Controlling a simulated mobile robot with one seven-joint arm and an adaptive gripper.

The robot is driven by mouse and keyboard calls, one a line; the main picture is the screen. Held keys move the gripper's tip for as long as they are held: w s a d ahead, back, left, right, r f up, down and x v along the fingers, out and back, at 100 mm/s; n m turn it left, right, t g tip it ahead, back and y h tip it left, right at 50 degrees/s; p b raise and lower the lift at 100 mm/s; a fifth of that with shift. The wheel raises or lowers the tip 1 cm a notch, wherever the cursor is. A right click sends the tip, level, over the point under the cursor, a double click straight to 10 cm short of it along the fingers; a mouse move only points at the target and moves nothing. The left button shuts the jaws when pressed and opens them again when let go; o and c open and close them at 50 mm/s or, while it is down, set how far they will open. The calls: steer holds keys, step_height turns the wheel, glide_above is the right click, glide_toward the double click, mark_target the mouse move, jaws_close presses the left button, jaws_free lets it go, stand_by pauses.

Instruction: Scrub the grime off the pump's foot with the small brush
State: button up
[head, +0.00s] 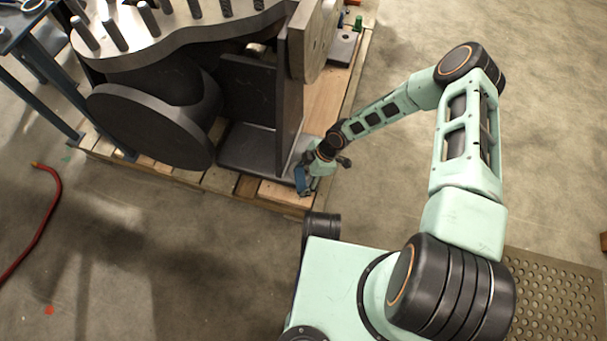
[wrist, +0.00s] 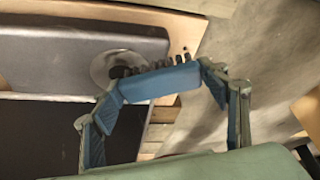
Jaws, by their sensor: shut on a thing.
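The pump (head: 165,100) is a large dark grey casing on a wooden pallet. Its foot (head: 250,150) is a dark flat plate low on the pallet; in the wrist view dark grey plate surfaces (wrist: 70,55) fill the left. A paler round grey patch (wrist: 104,66) shows at a plate's right end; I cannot tell whether it is grime. My gripper (head: 312,172) is by the foot's right end, near the pallet's front edge. Its fingers are shut on the small brush (wrist: 160,83), a blue block with dark bristles. The bristles overlap the round patch in view; contact is unclear.
The pallet (head: 235,183) has open gaps between its boards. An upright plate (head: 290,85) of the pump stands close to my gripper. A blue-legged table (head: 40,75) is at the far left, and a red hose (head: 40,225) lies on the floor.

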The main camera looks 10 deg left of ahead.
steer(key=shift+f, duration=0.1)
steer(key=shift+w+d+f+b, duration=0.1)
steer(key=shift+w+b, duration=0.5)
steer(key=shift+w, duration=0.85)
step_height(320, 180, up, 8)
steer(key=p, duration=0.4)
steer(key=shift+r, duration=0.2)
